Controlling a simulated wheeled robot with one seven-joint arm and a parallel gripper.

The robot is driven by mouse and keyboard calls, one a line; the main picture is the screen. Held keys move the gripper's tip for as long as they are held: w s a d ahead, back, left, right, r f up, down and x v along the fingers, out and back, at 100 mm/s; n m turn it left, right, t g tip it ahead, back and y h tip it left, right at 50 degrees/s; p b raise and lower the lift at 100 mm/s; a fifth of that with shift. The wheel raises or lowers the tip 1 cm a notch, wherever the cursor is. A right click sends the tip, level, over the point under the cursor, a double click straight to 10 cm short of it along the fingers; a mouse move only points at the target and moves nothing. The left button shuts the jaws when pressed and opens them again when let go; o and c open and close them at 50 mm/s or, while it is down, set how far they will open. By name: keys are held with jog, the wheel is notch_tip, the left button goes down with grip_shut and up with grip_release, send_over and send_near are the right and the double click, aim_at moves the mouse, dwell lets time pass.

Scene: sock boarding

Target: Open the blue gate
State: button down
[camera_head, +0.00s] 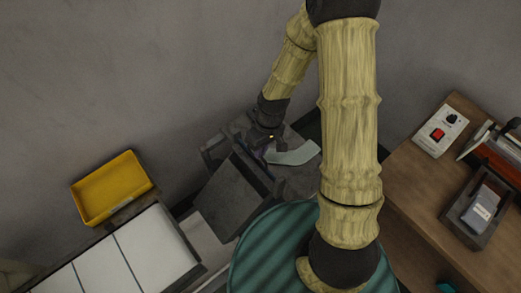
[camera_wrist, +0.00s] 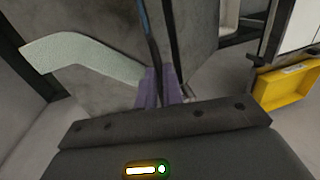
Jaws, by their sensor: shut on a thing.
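My gripper (camera_wrist: 163,86) has purple fingers closed on a thin upright blue-edged panel, which looks like the blue gate (camera_wrist: 146,22), seen nearly edge-on in the wrist view. The fingers hide the part between them. In the head view my gripper (camera_head: 263,152) is low at the dark grey machine (camera_head: 232,200), beside a pale foot-shaped board (camera_head: 294,155). The board also shows left of the fingers in the wrist view (camera_wrist: 85,52). In the head view the gate is too small and dark to make out clearly.
A yellow bin (camera_head: 112,188) and a white panelled surface (camera_head: 150,250) lie to the left. A wooden table (camera_head: 410,180) at right carries a switch box (camera_head: 440,131) and a dark tray (camera_head: 462,225). A grey wall stands close behind the machine.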

notch_tip(320, 180, up, 4)
jog(key=shift+r+p, duration=0.2)
jog(key=shift+p, duration=0.9)
jog(key=c, duration=1.5)
grip_release()
jog(key=d+r, duration=0.1)
jog(key=r, duration=0.4)
jog(key=w+d+r+b, duration=0.1)
jog(key=r, duration=1.1)
jog(key=shift+w+d+b, duration=0.3)
jog(key=shift+w+d, duration=0.1)
